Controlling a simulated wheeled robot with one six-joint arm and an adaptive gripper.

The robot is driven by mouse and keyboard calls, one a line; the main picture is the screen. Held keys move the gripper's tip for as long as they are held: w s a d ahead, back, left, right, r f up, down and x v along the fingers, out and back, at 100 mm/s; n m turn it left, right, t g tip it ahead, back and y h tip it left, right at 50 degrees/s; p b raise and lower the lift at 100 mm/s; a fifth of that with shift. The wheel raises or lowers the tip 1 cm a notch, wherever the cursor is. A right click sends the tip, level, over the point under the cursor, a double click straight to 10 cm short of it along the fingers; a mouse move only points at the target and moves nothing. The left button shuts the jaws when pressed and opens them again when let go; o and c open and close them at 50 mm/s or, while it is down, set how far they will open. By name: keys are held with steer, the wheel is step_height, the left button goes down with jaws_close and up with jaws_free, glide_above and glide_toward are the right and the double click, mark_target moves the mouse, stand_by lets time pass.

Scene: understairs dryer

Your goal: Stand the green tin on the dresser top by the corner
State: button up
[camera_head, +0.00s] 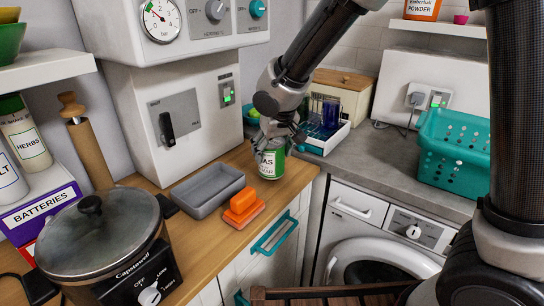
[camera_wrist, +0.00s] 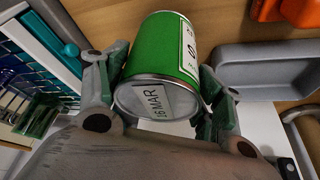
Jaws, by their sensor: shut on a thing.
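The green tin (camera_head: 271,168) with a white label is upright at the right end of the wooden dresser top (camera_head: 196,228), close to its corner. My gripper (camera_head: 277,140) comes from above and is shut on the tin's upper part. In the wrist view, the tin (camera_wrist: 158,50) sits between my two fingers (camera_wrist: 160,85), its end marked "16 MAR" facing the camera. The tin's base is at or very near the wood; I cannot tell whether it touches.
A grey tray (camera_head: 207,190) and an orange block-like item (camera_head: 243,207) lie left of the tin. A slow cooker (camera_head: 100,240) stands at front left. A rack with a blue cup (camera_head: 331,112) is behind right. A teal basket (camera_head: 455,150) sits on the grey counter (camera_head: 385,165).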

steer(key=shift+f, duration=1.05)
steer(key=shift+f, duration=0.1)
steer(key=o, duration=1.4)
steer(key=shift+c, duration=0.2)
